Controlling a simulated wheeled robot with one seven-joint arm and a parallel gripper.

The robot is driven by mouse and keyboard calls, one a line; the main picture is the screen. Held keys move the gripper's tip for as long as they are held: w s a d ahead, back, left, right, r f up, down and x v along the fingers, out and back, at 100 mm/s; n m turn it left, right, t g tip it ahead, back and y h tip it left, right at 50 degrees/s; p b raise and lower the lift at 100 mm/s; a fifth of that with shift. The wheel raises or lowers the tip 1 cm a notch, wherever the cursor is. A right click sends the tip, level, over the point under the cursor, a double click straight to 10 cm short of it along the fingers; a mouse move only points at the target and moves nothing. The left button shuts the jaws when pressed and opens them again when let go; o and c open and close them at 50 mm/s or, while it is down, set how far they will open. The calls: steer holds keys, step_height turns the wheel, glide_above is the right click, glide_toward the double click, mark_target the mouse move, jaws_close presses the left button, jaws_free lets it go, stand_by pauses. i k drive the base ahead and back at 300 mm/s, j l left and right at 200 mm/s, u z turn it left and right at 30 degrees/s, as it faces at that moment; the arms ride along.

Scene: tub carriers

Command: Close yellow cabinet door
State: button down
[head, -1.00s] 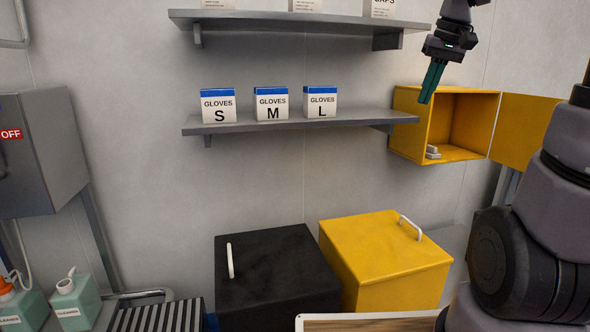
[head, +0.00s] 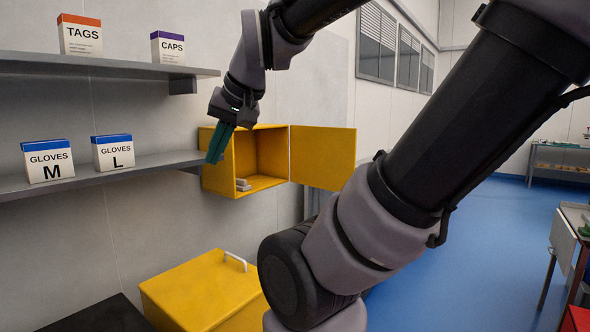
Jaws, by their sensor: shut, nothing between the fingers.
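The yellow cabinet (head: 216,179) hangs on the grey wall near the middle of the head view. Its yellow door (head: 322,158) is hinged on the right side and stands wide open, swung out to the right. A small pale object (head: 243,185) lies on the cabinet floor inside. My gripper (head: 215,157) has green fingers, shut and empty, pointing down. It shows in front of the cabinet's left side, to the left of the opening and away from the door. I cannot tell the gap between the fingers and the cabinet.
A shelf (head: 110,178) with glove boxes ends beside the cabinet's left side. An upper shelf (head: 100,67) holds two boxes. A yellow bin (head: 190,290) with a white handle stands below. Open blue floor (head: 480,235) lies to the right, with tables beyond.

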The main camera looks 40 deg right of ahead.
mark_target(322, 157)
steer(key=u, duration=1.6)
steer(key=k+l+u, duration=0.15)
steer(key=u, duration=0.25)
steer(key=k+l+u, duration=0.2)
steer(key=u, duration=0.25)
steer(key=k+u, duration=0.25)
steer(key=u, duration=0.15)
steer(key=k+l+u, duration=0.1)
steer(key=u, duration=0.3)
steer(key=k+l+u, duration=0.15)
steer(key=k+u, duration=0.2)
steer(key=k, duration=0.75)
steer(key=k+j+u, duration=0.15)
steer(key=k+u, duration=0.15)
steer(key=k, duration=0.75)
steer(key=k+z, duration=0.3)
steer(key=k, duration=0.25)
steer(key=k+z, duration=0.3)
steer(key=k, duration=0.3)
steer(key=k+l+z, duration=0.3)
steer(key=k, duration=0.25)
steer(key=i+l+z, duration=0.1)
steer(key=z, duration=0.4)
steer(key=i+l+z, duration=0.1)
steer(key=z, duration=0.35)
steer(key=i+l+z, duration=0.1)
steer(key=z, duration=0.4)
steer(key=k+u, duration=0.35)
steer(key=k+j+u, duration=0.15)
steer(key=k+u, duration=0.2)
